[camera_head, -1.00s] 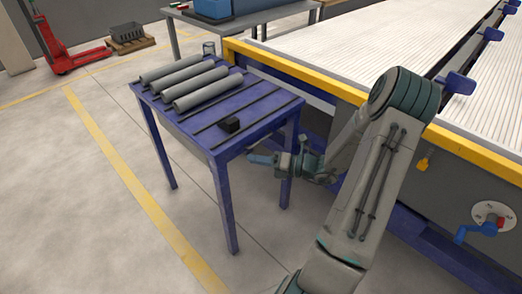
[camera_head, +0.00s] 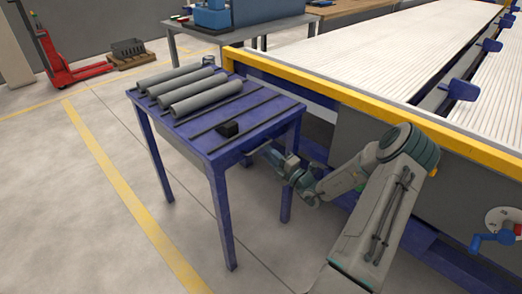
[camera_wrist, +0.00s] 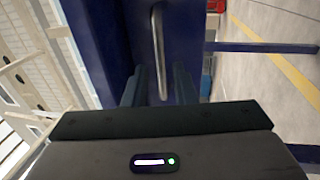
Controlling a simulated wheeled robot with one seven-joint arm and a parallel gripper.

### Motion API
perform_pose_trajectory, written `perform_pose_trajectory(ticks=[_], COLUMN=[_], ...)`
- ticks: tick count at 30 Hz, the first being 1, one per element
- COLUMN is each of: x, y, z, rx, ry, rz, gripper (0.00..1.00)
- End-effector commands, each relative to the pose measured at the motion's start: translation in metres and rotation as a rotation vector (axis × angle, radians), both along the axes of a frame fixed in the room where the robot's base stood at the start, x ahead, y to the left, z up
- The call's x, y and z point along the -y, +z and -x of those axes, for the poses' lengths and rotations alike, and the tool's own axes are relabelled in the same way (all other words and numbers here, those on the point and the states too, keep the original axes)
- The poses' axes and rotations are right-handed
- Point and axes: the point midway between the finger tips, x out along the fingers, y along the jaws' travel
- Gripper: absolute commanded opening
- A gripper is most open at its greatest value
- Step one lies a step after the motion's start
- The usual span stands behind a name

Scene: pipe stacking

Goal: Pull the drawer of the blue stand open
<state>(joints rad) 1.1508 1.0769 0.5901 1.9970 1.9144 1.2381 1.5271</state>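The blue stand (camera_head: 200,158) is a four-legged table with dark strips across its top. In the wrist view, its blue front panel (camera_wrist: 110,35) carries a slim silver bar handle (camera_wrist: 158,45). My gripper (camera_wrist: 160,86) is open, with one dark finger on each side of the handle's near end. I cannot tell whether either finger touches the handle. In the head view, my gripper (camera_head: 262,151) is at the stand's right-hand front side, just below the top. The drawer's edges are not clear, and no gap shows.
Several grey pipes (camera_head: 187,88) lie on the stand's top, with a small black block (camera_head: 228,128) near the front edge. A large conveyor table with a yellow edge (camera_head: 330,90) stands close to the right of my arm. Open floor (camera_head: 75,200) lies to the left.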

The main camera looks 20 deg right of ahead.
Motion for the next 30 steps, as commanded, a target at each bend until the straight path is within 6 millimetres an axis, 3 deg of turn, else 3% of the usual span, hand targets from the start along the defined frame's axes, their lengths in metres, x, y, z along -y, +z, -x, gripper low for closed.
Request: perform_pose_trajectory(ticks=[3, 9, 20, 22, 23, 30], x=[-0.008, -0.015, -0.016, -0.016, -0.016, -0.015], y=[0.002, 0.007, 0.009, 0.009, 0.009, 0.01], z=[-0.02, -0.039, -0.043, -0.043, -0.043, -0.041], rx=[0.001, 0.0, 0.0, 0.0, 0.0, -0.001], ry=[0.003, 0.002, 0.0, 0.0, 0.0, 0.0], rz=[0.001, 0.001, 0.0, 0.0, 0.001, 0.0], gripper=[0.24, 0.24, 0.24, 0.05, 0.0, 0.0])
